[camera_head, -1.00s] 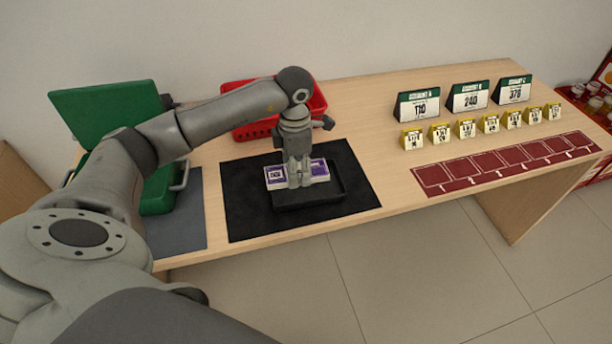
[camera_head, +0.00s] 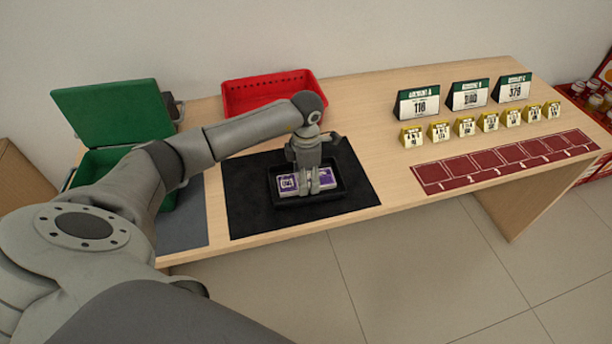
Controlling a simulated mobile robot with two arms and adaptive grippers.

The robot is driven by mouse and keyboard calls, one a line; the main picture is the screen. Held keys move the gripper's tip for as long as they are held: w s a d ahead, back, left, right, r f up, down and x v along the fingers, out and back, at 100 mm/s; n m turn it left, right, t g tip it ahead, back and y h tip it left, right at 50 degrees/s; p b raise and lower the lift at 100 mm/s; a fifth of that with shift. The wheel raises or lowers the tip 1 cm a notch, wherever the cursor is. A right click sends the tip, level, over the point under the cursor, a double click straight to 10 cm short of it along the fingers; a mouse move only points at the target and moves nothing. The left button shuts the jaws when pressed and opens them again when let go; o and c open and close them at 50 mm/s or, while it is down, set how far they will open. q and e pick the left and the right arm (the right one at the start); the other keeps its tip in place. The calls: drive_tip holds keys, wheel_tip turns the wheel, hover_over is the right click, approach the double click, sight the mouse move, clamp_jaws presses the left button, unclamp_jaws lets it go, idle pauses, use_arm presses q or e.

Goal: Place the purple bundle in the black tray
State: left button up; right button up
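The purple bundle (camera_head: 288,184), a flat white-and-purple packet, lies inside the black tray (camera_head: 283,202), within its rim. The tray sits on a black mat at the front of the counter. My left gripper (camera_head: 312,188) reaches down from above, its fingers over the middle of the bundle. It appears shut on the bundle, and its fingers hide part of it. Whether the bundle rests fully on the tray floor is hard to tell. My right gripper is not in view.
A red basket (camera_head: 268,92) stands behind the mat (camera_head: 245,205). A green open-lidded box (camera_head: 110,112) is at the left. Account signs (camera_head: 418,104), small yellow number tags (camera_head: 439,132) and a red card strip (camera_head: 500,163) are at the right. The counter between mat and strip is clear.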

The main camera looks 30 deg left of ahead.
use_arm(q)
drive_tip(key=o, duration=1.1)
drive_tip(key=shift+f, duration=0.1)
drive_tip(key=shift+c, duration=0.2)
drive_tip(key=shift+r, duration=0.4)
wheel_tip(320, 180, up, 12)
drive_tip(key=b, duration=0.1)
drive_tip(key=shift+f, duration=0.2)
